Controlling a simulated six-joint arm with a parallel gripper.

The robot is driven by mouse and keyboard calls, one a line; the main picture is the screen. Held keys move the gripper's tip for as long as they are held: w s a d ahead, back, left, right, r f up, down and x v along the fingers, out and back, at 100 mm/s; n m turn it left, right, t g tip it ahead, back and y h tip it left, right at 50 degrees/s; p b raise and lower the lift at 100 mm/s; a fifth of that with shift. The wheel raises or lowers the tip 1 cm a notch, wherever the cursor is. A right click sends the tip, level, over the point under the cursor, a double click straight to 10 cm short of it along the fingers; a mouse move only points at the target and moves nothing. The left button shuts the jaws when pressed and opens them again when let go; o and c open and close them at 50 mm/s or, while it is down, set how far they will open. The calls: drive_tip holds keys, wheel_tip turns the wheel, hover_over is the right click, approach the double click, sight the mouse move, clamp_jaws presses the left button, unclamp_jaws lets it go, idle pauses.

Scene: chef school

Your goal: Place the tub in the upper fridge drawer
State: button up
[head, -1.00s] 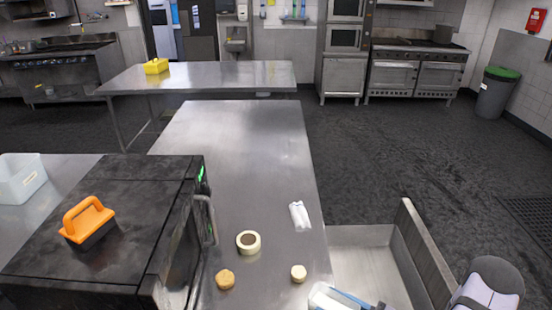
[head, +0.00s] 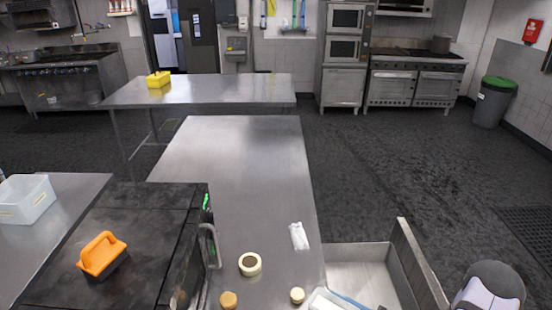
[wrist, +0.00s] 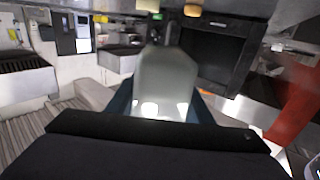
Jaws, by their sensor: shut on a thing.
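A pale translucent tub (wrist: 166,80) is held between the blue fingers of my gripper (wrist: 163,104) in the wrist view. In the head view, part of the tub (head: 322,300) and a blue finger show at the bottom edge, by the near left corner of the open drawer (head: 362,262). The rest of my gripper is cut off there. The drawer is pulled out to the right of the steel counter, and the part of its inside that shows looks empty. I cannot tell the tub's height over the drawer.
The steel counter (head: 235,165) holds a tape roll (head: 250,264), two small tan pieces and a white packet (head: 298,236). Left are a dark appliance (head: 120,235) with an orange-handled brush (head: 102,254) and another white tub (head: 27,200). Open floor lies right.

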sight(344, 302)
drive_tip(key=shift+r, duration=0.1)
drive_tip(key=shift+w+d+r+m+t+h, duration=0.7)
drive_tip(key=shift+w+r+m+t+h, duration=0.1)
drive_tip(key=shift+w+m+t, duration=0.15)
drive_tip(key=shift+w+d+r+m+t+h, duration=0.1)
drive_tip(key=shift+d+r+m+t+h, duration=0.1)
drive_tip(key=shift+m+t+h, duration=0.4)
drive_tip(key=shift+d+f+m+t+h+b, duration=0.25)
drive_tip(key=shift+f+m+t+h+b, duration=0.15)
drive_tip(key=shift+t+h, duration=0.4)
drive_tip(key=shift+m+t+h, duration=0.25)
drive_tip(key=shift+m+h, duration=0.4)
drive_tip(key=shift+h, duration=0.25)
drive_tip(key=f+b, duration=0.1)
drive_tip(key=s+a+f+b, duration=0.1)
drive_tip(key=f, duration=0.1)
drive_tip(key=s+f+b, duration=0.1)
drive_tip(key=f, duration=0.1)
drive_tip(key=shift+a+f+b, duration=0.25)
drive_tip(key=shift+a+b, duration=0.05)
drive_tip(key=shift+a, duration=0.05)
drive_tip(key=shift+a+f+b, duration=0.3)
drive_tip(key=shift+f+b, duration=0.1)
drive_tip(key=shift+f, duration=0.1)
